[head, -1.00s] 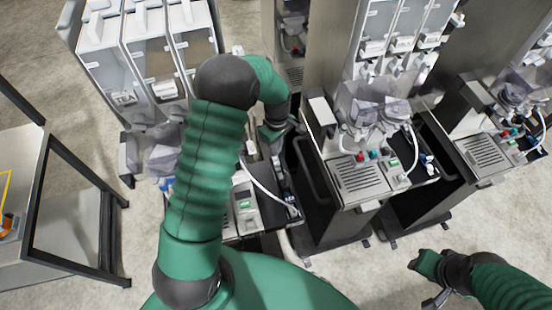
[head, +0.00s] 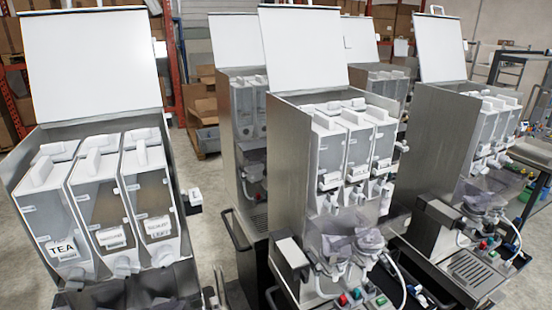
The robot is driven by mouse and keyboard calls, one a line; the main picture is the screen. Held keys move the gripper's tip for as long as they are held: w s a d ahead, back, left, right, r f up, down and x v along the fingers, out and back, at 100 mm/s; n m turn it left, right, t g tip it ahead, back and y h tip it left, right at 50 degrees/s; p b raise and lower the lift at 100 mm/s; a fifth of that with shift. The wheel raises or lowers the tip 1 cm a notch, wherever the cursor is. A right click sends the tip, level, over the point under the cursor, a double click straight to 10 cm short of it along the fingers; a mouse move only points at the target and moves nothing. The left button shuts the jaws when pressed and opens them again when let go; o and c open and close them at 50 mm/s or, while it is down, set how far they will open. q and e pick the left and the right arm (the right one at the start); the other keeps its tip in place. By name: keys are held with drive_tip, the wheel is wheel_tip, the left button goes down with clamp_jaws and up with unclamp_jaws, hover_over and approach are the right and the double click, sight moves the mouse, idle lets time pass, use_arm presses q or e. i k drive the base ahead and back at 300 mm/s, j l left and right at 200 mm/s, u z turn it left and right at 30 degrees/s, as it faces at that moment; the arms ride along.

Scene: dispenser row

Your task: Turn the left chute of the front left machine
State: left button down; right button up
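The front left machine (head: 20,165) stands at the left with its white lid raised. It holds three clear canisters side by side; the left one (head: 62,222) has a TEA label. The left chute (head: 76,276) is a small pale spout under the TEA canister, low in the picture. Which way it is turned is hard to tell. The middle chute (head: 123,266) and the right chute (head: 164,257) sit beside it under the other canisters. The machine's lower part is cut off by the bottom edge. Neither of my grippers is in view.
A second machine (head: 290,150) with its lid up stands to the right, with a third (head: 430,130) farther right and more behind. Bare floor (head: 212,210) shows between the front left machine and its neighbour. Shelves with boxes (head: 200,95) stand at the back.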

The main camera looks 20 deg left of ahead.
sight(78, 278)
drive_tip(key=k+u, duration=0.35)
drive_tip(key=k+j+u, duration=0.15)
drive_tip(key=k+u, duration=0.2)
drive_tip(key=i+j+u, duration=0.15)
drive_tip(key=u, duration=0.35)
drive_tip(key=i+u, duration=0.45)
drive_tip(key=k, duration=0.1)
